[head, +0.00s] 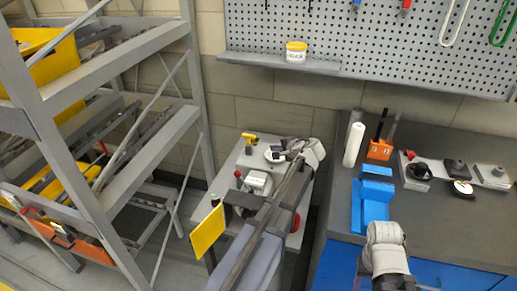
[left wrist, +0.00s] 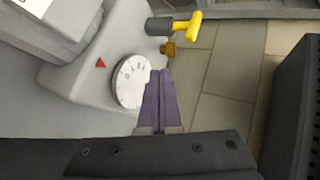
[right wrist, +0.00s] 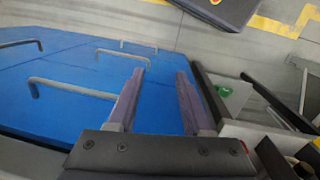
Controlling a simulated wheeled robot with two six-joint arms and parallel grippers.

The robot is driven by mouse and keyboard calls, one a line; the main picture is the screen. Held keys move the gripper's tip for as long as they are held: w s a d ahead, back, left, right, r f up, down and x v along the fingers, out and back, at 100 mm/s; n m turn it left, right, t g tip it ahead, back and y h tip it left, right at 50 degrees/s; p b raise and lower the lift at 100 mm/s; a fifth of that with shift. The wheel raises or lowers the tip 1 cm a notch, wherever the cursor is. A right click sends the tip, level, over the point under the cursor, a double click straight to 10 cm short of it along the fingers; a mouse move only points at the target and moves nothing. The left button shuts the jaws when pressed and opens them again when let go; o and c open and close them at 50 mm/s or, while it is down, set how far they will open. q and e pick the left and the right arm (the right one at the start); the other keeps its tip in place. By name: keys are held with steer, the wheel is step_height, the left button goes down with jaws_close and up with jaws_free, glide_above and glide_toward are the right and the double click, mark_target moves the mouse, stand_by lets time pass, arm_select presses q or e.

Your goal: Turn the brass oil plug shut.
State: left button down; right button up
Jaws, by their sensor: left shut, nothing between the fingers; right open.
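The brass oil plug (left wrist: 168,49) is a small brown-gold knob on the side of a grey machine housing (left wrist: 75,105) in the left wrist view. My left gripper (left wrist: 160,72) is shut and empty. Its purple fingertips lie just below the plug in that picture, overlapping the right edge of a white dial gauge (left wrist: 128,88). I cannot tell whether they touch anything. In the head view my left arm reaches over the machine, its gripper (head: 281,156) by the gauge, and I cannot make out the plug. My right gripper (right wrist: 160,75) is open and empty.
A yellow-handled valve (left wrist: 182,25) sits just above the plug. In the head view, a grey rack (head: 117,80) stands left and a yellow plate (head: 207,232) beside the machine. The workbench (head: 455,225) at right holds blue blocks (head: 371,205) and an orange holder (head: 380,150).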

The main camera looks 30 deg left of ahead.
stand_by(0.4)
arm_select(q)
steer(key=b, duration=0.5)
glide_toward(253, 141)
steer(key=f, duration=0.2)
steer(key=w+a+f, duration=0.1)
steer(key=f, duration=0.1)
steer(key=shift+a, duration=0.1)
steer(key=shift+w+a+r, duration=0.1)
steer(key=shift+w+a, duration=0.2)
steer(key=shift+a, duration=0.2)
steer(key=shift+w+a+r, duration=0.1)
steer(key=shift+w+a, duration=0.15)
steer(key=shift+a, duration=0.25)
steer(key=shift+w+a, duration=0.3)
steer(key=shift+a, duration=0.45)
